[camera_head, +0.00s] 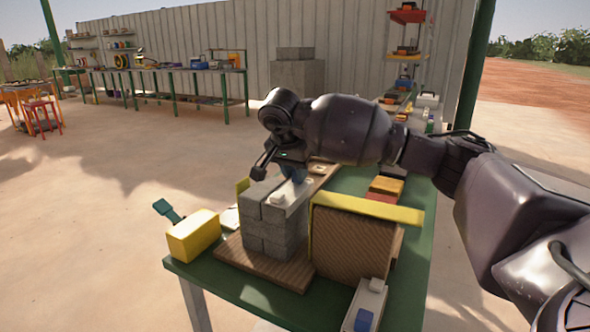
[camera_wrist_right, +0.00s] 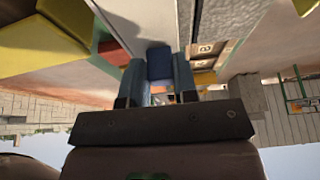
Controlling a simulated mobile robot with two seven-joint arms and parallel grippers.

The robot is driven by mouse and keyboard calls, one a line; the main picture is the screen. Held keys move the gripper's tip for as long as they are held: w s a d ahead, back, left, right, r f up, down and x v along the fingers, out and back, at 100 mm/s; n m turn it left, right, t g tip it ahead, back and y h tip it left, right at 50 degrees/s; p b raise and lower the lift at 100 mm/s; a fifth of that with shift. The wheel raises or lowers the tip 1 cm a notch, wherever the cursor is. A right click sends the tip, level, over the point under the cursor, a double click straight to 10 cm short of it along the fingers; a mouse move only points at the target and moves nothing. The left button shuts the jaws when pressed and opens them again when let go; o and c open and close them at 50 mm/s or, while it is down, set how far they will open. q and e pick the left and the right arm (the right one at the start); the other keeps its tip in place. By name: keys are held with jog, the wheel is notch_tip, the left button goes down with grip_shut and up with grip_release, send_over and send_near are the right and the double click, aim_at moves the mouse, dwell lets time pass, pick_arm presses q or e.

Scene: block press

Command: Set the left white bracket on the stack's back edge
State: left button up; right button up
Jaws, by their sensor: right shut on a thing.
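The stack of grey blocks (camera_head: 265,238) stands on a brown wooden board (camera_head: 285,272) on the green table. My right gripper (camera_head: 292,172) is above the stack, shut on the blue grip of a white bracket (camera_head: 290,203). The bracket's pale plate lies over the right part of the stack top; whether it touches cannot be told. In the right wrist view the blue grip (camera_wrist_right: 160,63) is between the fingers, with the pale plate (camera_wrist_right: 140,22) beyond. Another white bracket (camera_head: 372,298) with a blue grip lies at the table's front right. My left gripper is not in view.
A brown ribbed panel with a yellow top edge (camera_head: 368,213) stands close right of the stack. A yellow block (camera_head: 193,236) and teal-handled tool (camera_head: 168,210) are at the left. Coloured blocks (camera_head: 386,187) lie behind. Green tabletop (camera_head: 240,293) is bare in front.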

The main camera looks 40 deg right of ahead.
jog(key=shift+f, duration=0.1)
jog(key=o, duration=1)
jog(key=shift+a+r, duration=0.1)
jog(key=shift+r, duration=0.25)
jog(key=shift+p+v, duration=1.1)
jog(key=shift+v, duration=3.95)
